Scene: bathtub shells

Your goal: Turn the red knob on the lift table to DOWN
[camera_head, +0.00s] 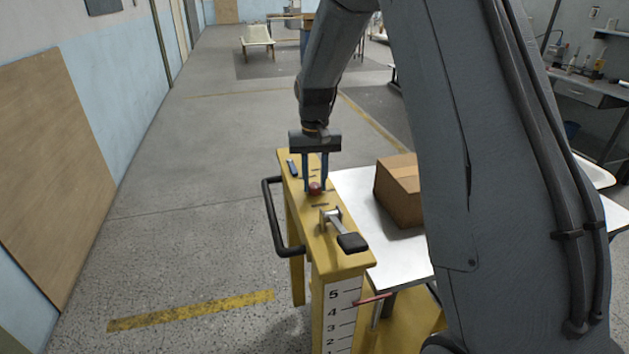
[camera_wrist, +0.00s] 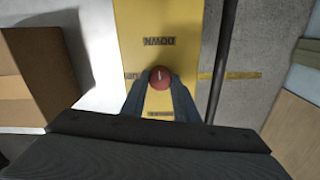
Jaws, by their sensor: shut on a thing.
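The red knob (camera_head: 315,188) sits on the yellow top of the lift table (camera_head: 341,261). In the wrist view the red knob (camera_wrist: 160,77) lies between my fingertips, with a pale line on its top. The word DOWN (camera_wrist: 158,41) is printed on the yellow top beyond the knob, upside down in that view. Other small dark marks lie around the knob, too small to read. My gripper (camera_head: 315,187) points down from above and is shut on the knob; its fingers also show in the wrist view (camera_wrist: 160,88).
A black handle bar (camera_head: 272,215) runs along the table's left side. A crank with a black grip (camera_head: 352,243) stands nearer on the top. A cardboard box (camera_head: 400,190) rests on the white platform (camera_head: 355,190) to the right. Open floor lies left.

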